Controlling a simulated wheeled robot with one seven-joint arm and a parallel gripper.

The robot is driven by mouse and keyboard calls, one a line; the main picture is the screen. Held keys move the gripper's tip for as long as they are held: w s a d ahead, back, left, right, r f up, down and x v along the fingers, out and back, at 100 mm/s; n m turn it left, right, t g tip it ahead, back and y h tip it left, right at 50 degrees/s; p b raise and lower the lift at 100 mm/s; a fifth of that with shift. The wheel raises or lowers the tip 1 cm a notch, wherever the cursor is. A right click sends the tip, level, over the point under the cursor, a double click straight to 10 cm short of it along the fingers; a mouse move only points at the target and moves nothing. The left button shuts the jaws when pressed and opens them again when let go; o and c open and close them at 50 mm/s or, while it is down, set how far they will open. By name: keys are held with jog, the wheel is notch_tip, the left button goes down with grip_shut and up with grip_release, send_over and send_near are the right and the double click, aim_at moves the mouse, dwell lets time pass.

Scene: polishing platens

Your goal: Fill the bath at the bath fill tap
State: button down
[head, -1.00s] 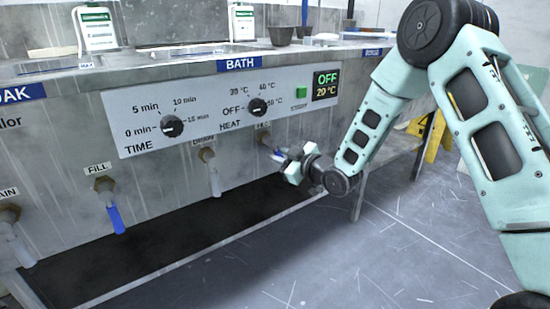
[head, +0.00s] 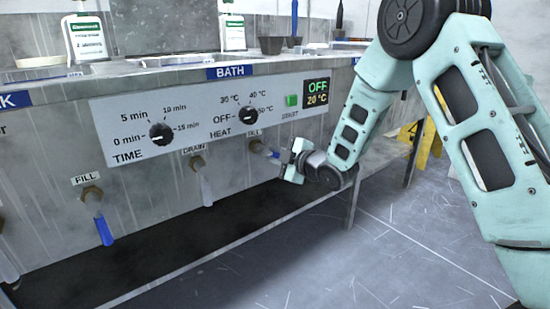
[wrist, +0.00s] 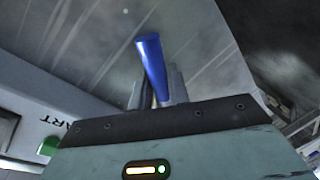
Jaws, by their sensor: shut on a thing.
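The bath fill tap (head: 257,147) sticks out of the bath's front panel under a FILL label, right of the drain tap. Its blue lever (head: 272,154) points out to the right. My gripper (head: 283,157) is shut on this lever at the panel's right end. In the wrist view the blue lever (wrist: 151,65) stands between the two fingers (wrist: 155,92) and reaches past them. The BATH label (head: 231,71) is on the rim above. The water level inside the bath is hidden, and I cannot see any flow.
The bath's drain tap (head: 198,163) and another blue-levered fill tap (head: 93,197) are to the left. Above are the TIME knob (head: 161,134), HEAT knob (head: 248,115), green START button (head: 292,100) and display (head: 317,93) reading OFF, 20 °C. Open floor (head: 400,240) lies at right.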

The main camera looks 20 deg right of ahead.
dwell(0.3)
jog(key=c, duration=1.4)
grip_release()
jog(key=shift+s, duration=0.1)
jog(key=shift+p+v, duration=4.25)
jog(key=shift+v, duration=4.4)
